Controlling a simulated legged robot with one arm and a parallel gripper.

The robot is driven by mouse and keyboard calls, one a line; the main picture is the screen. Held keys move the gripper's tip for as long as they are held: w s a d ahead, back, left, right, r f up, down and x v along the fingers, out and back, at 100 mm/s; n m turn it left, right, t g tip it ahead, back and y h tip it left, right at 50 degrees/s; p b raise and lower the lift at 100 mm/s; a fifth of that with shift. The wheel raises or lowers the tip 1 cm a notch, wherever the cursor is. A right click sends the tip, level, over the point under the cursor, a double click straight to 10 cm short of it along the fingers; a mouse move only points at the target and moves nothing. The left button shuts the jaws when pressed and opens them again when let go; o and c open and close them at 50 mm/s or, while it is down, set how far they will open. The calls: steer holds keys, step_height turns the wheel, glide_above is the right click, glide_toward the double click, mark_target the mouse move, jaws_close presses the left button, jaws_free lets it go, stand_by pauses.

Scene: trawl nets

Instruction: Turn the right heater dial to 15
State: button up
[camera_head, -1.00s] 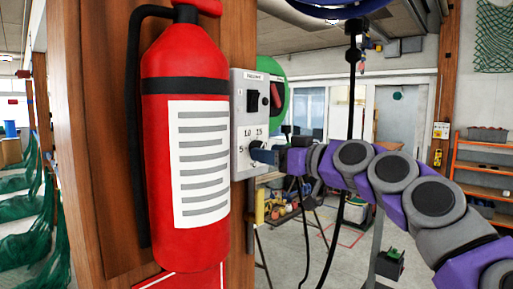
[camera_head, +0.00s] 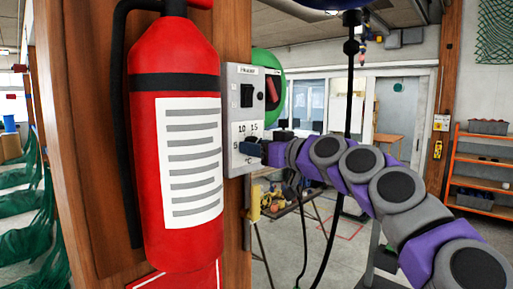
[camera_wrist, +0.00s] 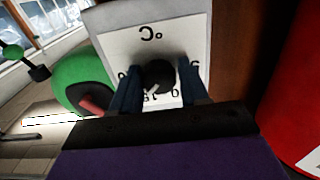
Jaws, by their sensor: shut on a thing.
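The heater dial is a round black knob (camera_wrist: 158,77) with a light pointer line, on a pale control panel (camera_wrist: 118,30) that appears upside down in the wrist view. My gripper (camera_wrist: 160,80) has its two blue fingers shut on the knob, one at each side. In the head view the grey panel (camera_head: 240,75) is fixed to the wooden post, with a black switch above and a scale showing 5, 10 and 15. There my gripper (camera_head: 251,147) covers the dial. The fingers hide part of the scale in the wrist view, so the exact setting cannot be told.
A red fire extinguisher (camera_head: 180,130) hangs on the wooden post (camera_head: 85,120) just left of the panel. A green round object (camera_head: 269,62) is behind the panel. A dark cable (camera_head: 350,90) hangs behind my arm. Orange shelves (camera_head: 480,175) stand at the far right.

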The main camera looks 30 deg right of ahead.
steer(key=shift+s+d, duration=0.2)
steer(key=shift+d, duration=0.2)
steer(key=shift+c, duration=1.4)
steer(key=shift+r, duration=0.1)
steer(key=shift+c, duration=0.9)
steer(key=shift+a, duration=0.2)
steer(key=shift+c, duration=0.2)
steer(key=shift+d+n+b, duration=0.1)
steer(key=shift+n+b, duration=0.8)
steer(key=shift+b, duration=0.25)
steer(key=shift+r+n+b, duration=0.1)
steer(key=shift+n+b, duration=0.3)
steer(key=shift+n, duration=0.5)
